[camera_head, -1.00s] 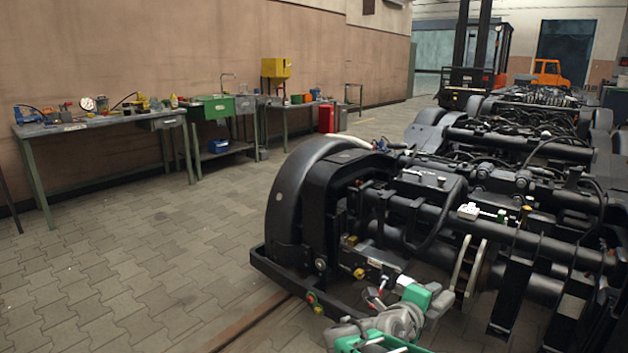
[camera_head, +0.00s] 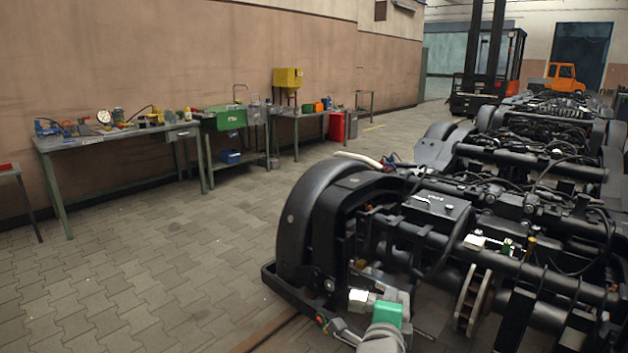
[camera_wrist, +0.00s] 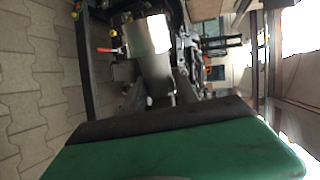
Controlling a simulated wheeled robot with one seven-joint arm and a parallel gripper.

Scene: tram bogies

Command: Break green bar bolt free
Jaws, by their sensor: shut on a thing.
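The dark bogie (camera_head: 432,205) fills the right of the head view. A small green part (camera_head: 506,246) stands upright on its near cross tube, beside a yellow one; I cannot tell if it is the task's green bar bolt. My gripper (camera_head: 362,299) is low in front of the bogie's near left end, by the wheel. In the wrist view my gripper (camera_wrist: 158,88) is shut on a grey block-like thing (camera_wrist: 150,68) with a bright glare on it. What that thing is exactly, and whether it touches the bogie, I cannot tell.
A red-tipped lever (camera_wrist: 108,50) is near the held thing in the wrist view. A workbench (camera_head: 110,136) with tools and a green sink bench (camera_head: 225,118) stand along the left wall. The paved floor between is clear. A forklift (camera_head: 487,75) is at the back.

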